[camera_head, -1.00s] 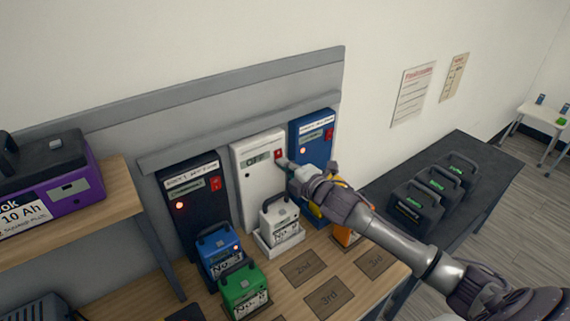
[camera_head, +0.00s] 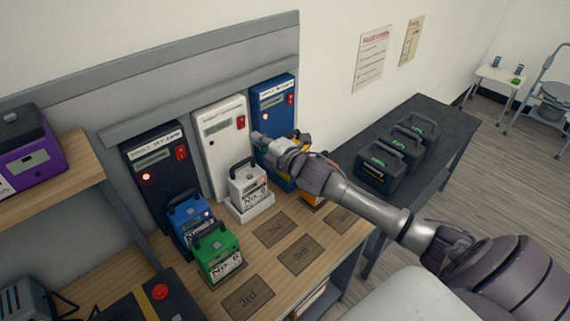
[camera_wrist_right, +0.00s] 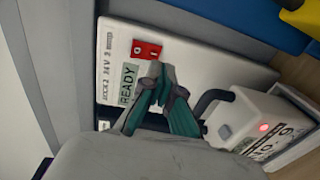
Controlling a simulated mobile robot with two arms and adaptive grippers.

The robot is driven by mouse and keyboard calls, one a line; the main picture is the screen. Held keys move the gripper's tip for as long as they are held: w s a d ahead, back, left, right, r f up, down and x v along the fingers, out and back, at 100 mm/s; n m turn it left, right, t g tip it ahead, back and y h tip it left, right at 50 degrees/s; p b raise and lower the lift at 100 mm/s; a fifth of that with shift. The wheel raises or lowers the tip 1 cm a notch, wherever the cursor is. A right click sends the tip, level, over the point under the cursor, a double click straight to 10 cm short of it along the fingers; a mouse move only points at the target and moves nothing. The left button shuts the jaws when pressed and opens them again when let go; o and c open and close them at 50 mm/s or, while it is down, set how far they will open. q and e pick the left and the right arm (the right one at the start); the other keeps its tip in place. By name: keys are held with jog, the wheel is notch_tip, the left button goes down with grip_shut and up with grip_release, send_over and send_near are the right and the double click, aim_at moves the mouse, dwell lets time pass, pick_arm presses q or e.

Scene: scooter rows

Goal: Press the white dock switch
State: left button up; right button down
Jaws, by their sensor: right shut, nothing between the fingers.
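The white dock (camera_head: 206,151) stands between a black dock and a blue dock. Its red switch (camera_head: 241,122) is at the upper right of its face and also shows in the right wrist view (camera_wrist_right: 146,49). Its display (camera_wrist_right: 128,84) reads READY. My right gripper (camera_head: 258,137) is shut and empty, just to the lower right of the switch in the head view. Its fingers (camera_wrist_right: 166,82) show beside the switch in the wrist view, with a small gap in the picture. A white battery (camera_head: 246,184) with a red light sits in the dock's tray. My left gripper is out of view.
The black dock (camera_head: 146,180) and blue dock (camera_head: 273,92) flank the white one. Blue (camera_head: 190,220) and green (camera_head: 217,254) batteries stand in front. Marked squares (camera_head: 301,254) lie bare on the bench. A dark table (camera_head: 440,110) with black batteries stands right.

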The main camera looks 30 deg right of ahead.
pick_arm(q)
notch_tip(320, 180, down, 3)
jog(key=b, duration=0.2)
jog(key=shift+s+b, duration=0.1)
jog(key=shift+b, duration=0.25)
pick_arm(e)
jog(key=s+d+f, duration=0.1)
jog(key=s, duration=0.8)
jog(key=shift+d+f, duration=0.2)
jog(key=shift+s, duration=0.1)
